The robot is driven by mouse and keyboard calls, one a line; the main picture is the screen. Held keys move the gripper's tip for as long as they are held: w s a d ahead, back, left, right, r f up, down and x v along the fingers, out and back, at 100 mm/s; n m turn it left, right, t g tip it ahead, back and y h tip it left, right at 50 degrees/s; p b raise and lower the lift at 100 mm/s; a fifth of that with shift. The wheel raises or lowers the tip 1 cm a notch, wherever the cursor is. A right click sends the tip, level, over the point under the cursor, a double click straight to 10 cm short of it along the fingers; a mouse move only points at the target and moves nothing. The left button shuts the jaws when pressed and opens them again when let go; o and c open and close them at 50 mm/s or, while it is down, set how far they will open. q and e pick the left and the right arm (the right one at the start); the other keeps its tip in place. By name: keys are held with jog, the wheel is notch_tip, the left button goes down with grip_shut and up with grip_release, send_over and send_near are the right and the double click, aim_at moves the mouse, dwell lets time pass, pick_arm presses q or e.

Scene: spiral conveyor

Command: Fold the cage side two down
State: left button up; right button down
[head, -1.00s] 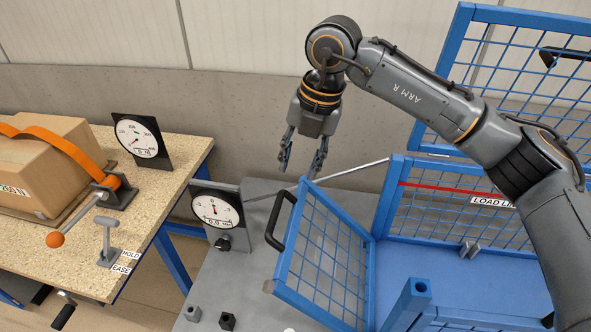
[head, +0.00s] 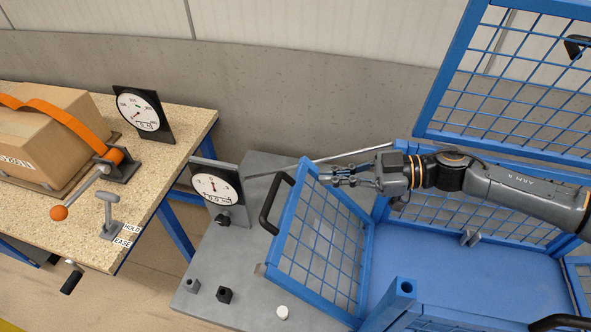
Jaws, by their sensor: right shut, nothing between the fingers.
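The blue cage (head: 470,280) has mesh sides. One mesh side (head: 322,250) at its left leans outward over the grey table and carries a black handle (head: 276,204). Another mesh side (head: 515,85) stands raised at the back right, with a black handle (head: 575,47) at the picture's edge. I cannot tell which is side two. My right gripper (head: 328,175) comes in level from the right, shut and empty, by the top back corner of the leaning side. I cannot tell if it touches. The left gripper is not in view.
A grey rod (head: 318,160) runs behind the gripper from a dial gauge (head: 215,188) on the grey table (head: 225,265). A wooden bench (head: 165,150) at the left bears a strapped box (head: 45,145), a second gauge (head: 140,108) and a lever (head: 108,210).

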jog(key=w+d+f+m+t, duration=0.1)
jog(key=d+f+m+t, duration=0.1)
jog(key=d+m, duration=0.1)
jog(key=p, duration=0.2)
send_over(291, 196)
jog(key=shift+m+t+h, duration=0.3)
jog(key=shift+m+h, duration=0.1)
jog(key=f, duration=0.4)
jog(key=shift+d+f, duration=0.2)
jog(key=shift+f, duration=0.1)
jog(key=shift+w+a+f, duration=0.1)
jog(key=shift+a+f, duration=0.1)
jog(key=shift+f, duration=0.2)
